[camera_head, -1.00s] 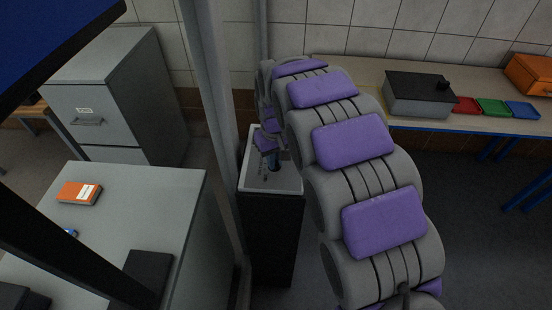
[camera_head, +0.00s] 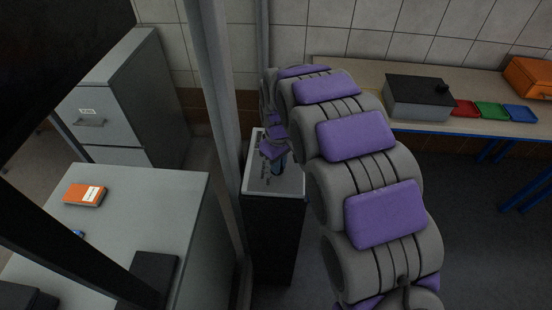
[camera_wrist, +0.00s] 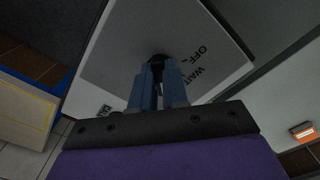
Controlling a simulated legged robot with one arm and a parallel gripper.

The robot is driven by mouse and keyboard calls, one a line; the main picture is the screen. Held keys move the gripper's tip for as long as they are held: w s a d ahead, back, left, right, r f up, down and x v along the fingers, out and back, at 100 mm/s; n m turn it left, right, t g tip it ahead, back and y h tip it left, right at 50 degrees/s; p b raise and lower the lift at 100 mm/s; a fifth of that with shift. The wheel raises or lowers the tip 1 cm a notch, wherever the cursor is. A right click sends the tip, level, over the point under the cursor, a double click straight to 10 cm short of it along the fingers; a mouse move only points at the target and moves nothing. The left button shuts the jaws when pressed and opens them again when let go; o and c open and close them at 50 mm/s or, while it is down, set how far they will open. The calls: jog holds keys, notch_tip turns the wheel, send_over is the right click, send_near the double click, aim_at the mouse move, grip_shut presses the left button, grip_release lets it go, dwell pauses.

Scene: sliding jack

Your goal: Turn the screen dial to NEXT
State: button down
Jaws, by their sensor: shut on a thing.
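The dial (camera_wrist: 158,60) is a small black knob on a pale panel (camera_wrist: 115,50) in the wrist view. My gripper (camera_wrist: 159,72) is shut on the dial, with its blue-grey fingers on either side of it. The words OFF and WAIT are readable on the panel to the right of the dial. Another label (camera_wrist: 106,110) at the lower left is partly cut off and unreadable. In the head view the panel is the top of a dark pedestal (camera_head: 273,240), and my gripper (camera_head: 279,168) reaches down to it. The big screen (camera_head: 60,50) at the upper left is dark.
A grey desk (camera_head: 150,190) with an orange box (camera_head: 85,194) stands left of the pedestal. A grey post (camera_head: 215,110) rises close beside it. A filing cabinet (camera_head: 125,100) is behind. A bench (camera_head: 350,75) with a grey box (camera_head: 418,97) and coloured trays is at the right.

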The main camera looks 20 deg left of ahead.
jog(key=shift+d+n+p, duration=0.15)
jog(key=shift+n+p, duration=0.9)
jog(key=shift+n, duration=0.85)
jog(key=shift+w, duration=0.15)
jog(key=c, duration=1.6)
grip_release()
jog(key=o, duration=0.5)
jog(key=shift+d+r, duration=0.15)
jog(key=shift+d, duration=0.15)
jog(key=shift+c, duration=0.2)
jog(key=shift+a, duration=0.3)
jog(key=shift+a+r, duration=0.15)
jog(key=shift+r, duration=0.1)
notch_tip(320, 180, up, 17)
jog(key=p, duration=0.2)
jog(key=shift+d+f, duration=0.15)
jog(key=shift+d, duration=0.15)
